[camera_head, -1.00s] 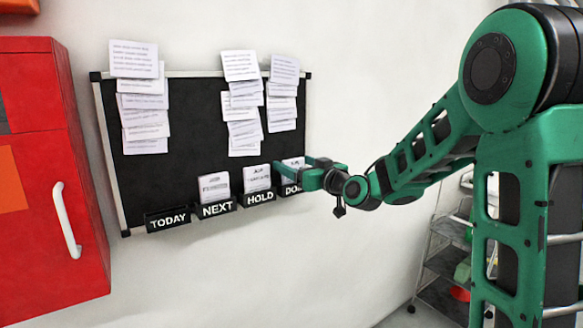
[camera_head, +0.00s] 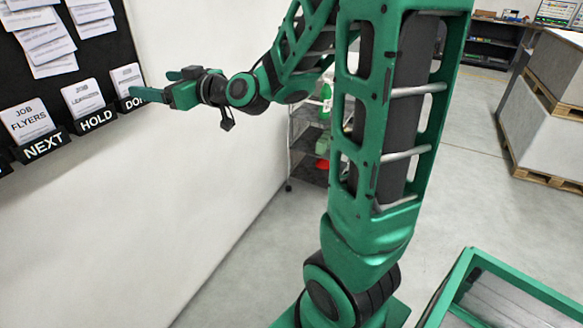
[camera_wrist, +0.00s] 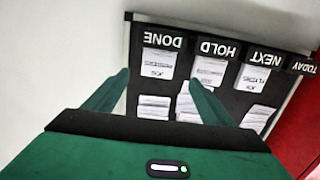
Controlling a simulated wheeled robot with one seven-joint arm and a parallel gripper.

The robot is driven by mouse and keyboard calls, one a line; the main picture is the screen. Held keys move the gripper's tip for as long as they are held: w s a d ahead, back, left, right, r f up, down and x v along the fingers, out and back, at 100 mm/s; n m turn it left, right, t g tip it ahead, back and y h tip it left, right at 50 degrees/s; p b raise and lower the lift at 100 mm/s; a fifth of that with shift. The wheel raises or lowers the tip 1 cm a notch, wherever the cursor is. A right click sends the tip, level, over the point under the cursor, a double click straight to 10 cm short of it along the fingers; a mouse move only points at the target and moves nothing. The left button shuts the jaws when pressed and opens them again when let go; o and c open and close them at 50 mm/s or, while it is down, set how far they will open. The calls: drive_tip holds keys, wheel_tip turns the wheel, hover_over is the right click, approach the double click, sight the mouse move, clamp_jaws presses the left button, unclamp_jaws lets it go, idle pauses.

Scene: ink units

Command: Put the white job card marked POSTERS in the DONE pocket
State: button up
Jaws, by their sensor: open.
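The DONE pocket (camera_head: 132,103) is black with white lettering, partly behind my gripper's finger. A white card (camera_head: 126,77) stands upright in it; its text is too blurred to read. The pocket (camera_wrist: 164,41) and its card (camera_wrist: 157,64) appear upside down in the wrist view. I cannot tell for sure that this card is the POSTERS one. My gripper (camera_head: 160,84) is open, with its fingers beside the DONE pocket and pointing at the board. In the wrist view, the gap between the fingers (camera_wrist: 159,78) is empty of any held card.
The HOLD pocket (camera_head: 97,119) holds a white card, and the NEXT pocket (camera_head: 44,144) holds a card reading JOB FLYERS. Paper sheets (camera_head: 48,40) hang above on the black board.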

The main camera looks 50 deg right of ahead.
drive_tip(key=s+d+f+m+g+h, duration=0.2)
drive_tip(key=s+d+f+g, duration=0.3)
drive_tip(key=s+f, duration=0.35)
drive_tip(key=s+d+f+m+g+h, duration=0.25)
drive_tip(key=s+d+f+g, duration=0.35)
drive_tip(key=s, duration=0.4)
drive_tip(key=s+d+f+m+g, duration=0.1)
drive_tip(key=s+m+g, duration=0.1)
drive_tip(key=s, duration=0.8)
drive_tip(key=s+d+f+m+g, duration=0.1)
drive_tip(key=s+f+m+g, duration=0.1)
drive_tip(key=s, duration=0.8)
drive_tip(key=shift+d+m+g+h, duration=0.3)
drive_tip(key=shift+m+g+h, duration=0.15)
drive_tip(key=shift+m+g, duration=0.35)
drive_tip(key=shift+w, duration=0.1)
drive_tip(key=shift+w+f, duration=0.25)
drive_tip(key=shift+w, duration=0.35)
